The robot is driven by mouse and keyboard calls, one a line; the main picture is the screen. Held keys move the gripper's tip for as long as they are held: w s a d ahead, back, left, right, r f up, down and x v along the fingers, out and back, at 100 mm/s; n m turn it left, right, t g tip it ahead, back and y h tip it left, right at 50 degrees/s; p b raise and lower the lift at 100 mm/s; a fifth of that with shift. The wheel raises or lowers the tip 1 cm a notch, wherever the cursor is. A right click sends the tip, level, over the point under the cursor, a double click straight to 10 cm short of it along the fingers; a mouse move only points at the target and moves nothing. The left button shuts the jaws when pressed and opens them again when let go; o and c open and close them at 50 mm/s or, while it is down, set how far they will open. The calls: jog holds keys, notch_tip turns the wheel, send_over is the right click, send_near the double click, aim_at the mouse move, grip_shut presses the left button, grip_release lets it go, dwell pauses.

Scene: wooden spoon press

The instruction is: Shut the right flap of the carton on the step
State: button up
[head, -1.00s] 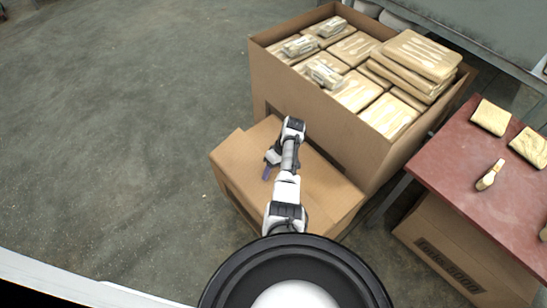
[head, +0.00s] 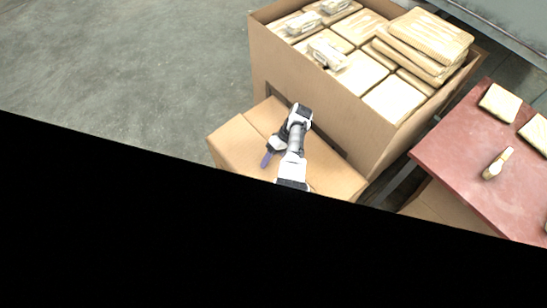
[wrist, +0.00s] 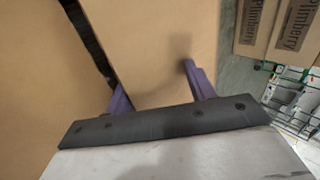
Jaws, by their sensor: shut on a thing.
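A low brown carton (head: 232,142) sits left of centre in the head view, against a larger open carton. Its top shows a seam, and my arm covers part of it. My gripper (head: 267,158), with purple fingers, is over that top, pointing down-left. In the wrist view the two fingers of my gripper (wrist: 156,80) stand apart at a brown cardboard panel (wrist: 150,40), which looks like a flap of the carton. The left finger is at a dark gap beside the panel, the right one in front of its face. Which flap this is cannot be told.
The large open carton (head: 315,100) is full of packs of wooden spoons. A red-topped table (head: 462,165) with several pale blocks and a brush-like tool (head: 498,163) stands at right. Open floor (head: 120,80) lies at left. The wrist view shows labelled cartons (wrist: 275,28) and a wire rack (wrist: 295,95).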

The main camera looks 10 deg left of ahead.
jog(key=shift+s+a+f, duration=0.3)
jog(key=shift+s+f, duration=0.05)
jog(key=shift+s, duration=0.2)
jog(key=shift+c, duration=0.3)
jog(key=shift+w+d+r, duration=0.1)
jog(key=shift+w+r, duration=0.05)
jog(key=shift+r, duration=0.1)
jog(key=v, duration=1.3)
jog(key=shift+w+r+p, duration=0.15)
jog(key=shift+w+p, duration=0.15)
jog(key=shift+p, duration=0.05)
jog(key=shift+c, duration=1.3)
jog(key=shift+w+d+r, duration=0.2)
jog(key=shift+d+r, duration=0.05)
